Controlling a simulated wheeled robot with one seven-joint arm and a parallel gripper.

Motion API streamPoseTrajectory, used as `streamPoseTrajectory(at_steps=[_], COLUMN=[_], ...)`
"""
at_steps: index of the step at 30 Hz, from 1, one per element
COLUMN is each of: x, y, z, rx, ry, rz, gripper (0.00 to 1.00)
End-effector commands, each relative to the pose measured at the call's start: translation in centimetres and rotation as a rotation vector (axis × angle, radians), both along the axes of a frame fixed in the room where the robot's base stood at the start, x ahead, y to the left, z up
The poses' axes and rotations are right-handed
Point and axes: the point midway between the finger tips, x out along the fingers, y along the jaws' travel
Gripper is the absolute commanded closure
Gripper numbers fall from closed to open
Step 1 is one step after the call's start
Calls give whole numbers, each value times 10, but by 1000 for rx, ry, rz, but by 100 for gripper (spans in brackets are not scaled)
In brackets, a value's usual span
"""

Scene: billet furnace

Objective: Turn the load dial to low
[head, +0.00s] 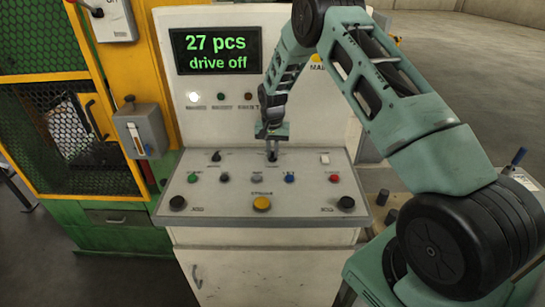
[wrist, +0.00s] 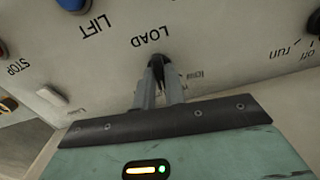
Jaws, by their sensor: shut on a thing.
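The load dial (wrist: 157,63) is a small black knob below the upside-down LOAD label in the wrist view. My gripper (wrist: 158,78) is shut on it, with one grey finger on each side. A small label that seems to read "low" lies just right of the fingers in that view. The fingers hide much of the dial, so I cannot tell its exact setting. In the head view my gripper (head: 272,155) points down at the back middle of the sloped control panel (head: 235,190), and the dial is mostly hidden by the fingertips.
The panel carries several coloured buttons, a black knob (head: 216,156) to the left and a white switch (head: 324,158) to the right. A yellow button (head: 261,204) sits at the front. The screen (head: 216,50) behind reads "27 pcs drive off". A yellow mesh guard (head: 75,130) stands left.

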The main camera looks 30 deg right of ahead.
Motion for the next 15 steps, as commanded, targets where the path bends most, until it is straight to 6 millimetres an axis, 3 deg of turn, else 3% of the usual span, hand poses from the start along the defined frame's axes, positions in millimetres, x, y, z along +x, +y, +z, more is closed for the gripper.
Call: streamPoseTrajectory(at_steps=[15], x=[0], y=[0], z=[-1], rx=[-1], ry=[-1], rz=[489], gripper=[100])
